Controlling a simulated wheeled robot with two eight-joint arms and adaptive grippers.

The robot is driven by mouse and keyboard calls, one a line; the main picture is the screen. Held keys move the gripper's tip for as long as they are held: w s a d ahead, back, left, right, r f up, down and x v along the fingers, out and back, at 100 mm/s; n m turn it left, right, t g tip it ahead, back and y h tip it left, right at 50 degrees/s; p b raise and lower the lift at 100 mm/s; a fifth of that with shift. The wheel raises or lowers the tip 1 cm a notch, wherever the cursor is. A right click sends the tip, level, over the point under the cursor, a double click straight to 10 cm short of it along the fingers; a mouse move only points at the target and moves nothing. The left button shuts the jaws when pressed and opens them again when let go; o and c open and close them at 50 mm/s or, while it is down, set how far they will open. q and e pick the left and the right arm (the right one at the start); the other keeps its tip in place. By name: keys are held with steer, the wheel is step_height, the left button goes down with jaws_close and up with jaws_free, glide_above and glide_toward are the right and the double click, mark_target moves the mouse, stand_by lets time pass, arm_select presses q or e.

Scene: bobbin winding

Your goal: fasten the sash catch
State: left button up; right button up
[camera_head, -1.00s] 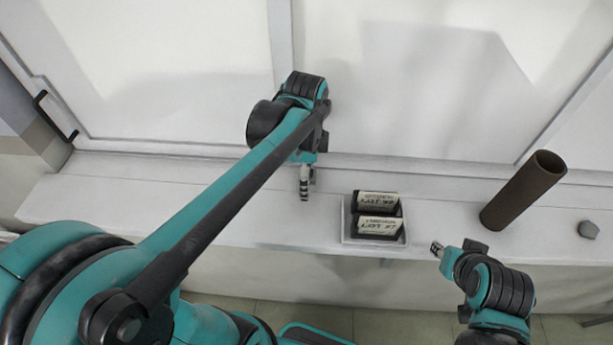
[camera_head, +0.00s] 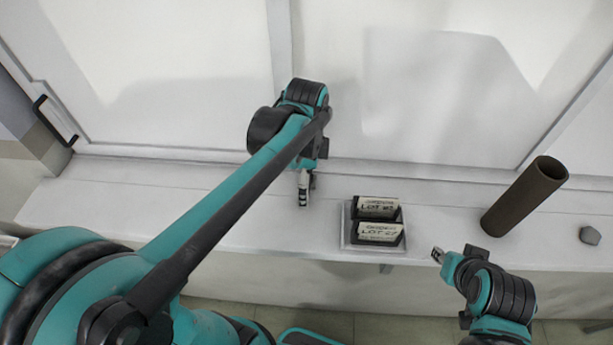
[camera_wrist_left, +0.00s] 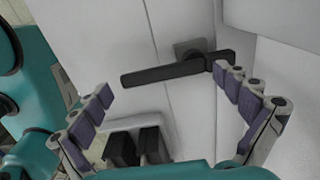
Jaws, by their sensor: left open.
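The sash catch shows in the left wrist view as a dark lever (camera_wrist_left: 165,75) on a square grey plate against the white window frame. The lever lies nearly level, tilted a little. My left gripper (camera_wrist_left: 168,97) is open, its fingers spread either side of the lever's span. No contact is visible. In the head view my left gripper (camera_head: 305,188) points down over the sill near the window's middle upright, and the arm hides the catch there. My right gripper (camera_head: 437,255) is at the sill's front edge, away from the catch; its jaw opening is too small to judge.
A tray (camera_head: 345,240) with two dark labelled blocks (camera_head: 378,208) sits on the white sill (camera_head: 250,215), right of my left gripper. A black handle (camera_head: 55,122) is at far left.

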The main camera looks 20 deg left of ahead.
arm_select(q)
step_height(320, 180, up, 12)
steer(key=shift+w, duration=0.15)
steer(key=shift+f, duration=0.2)
stand_by(0.5)
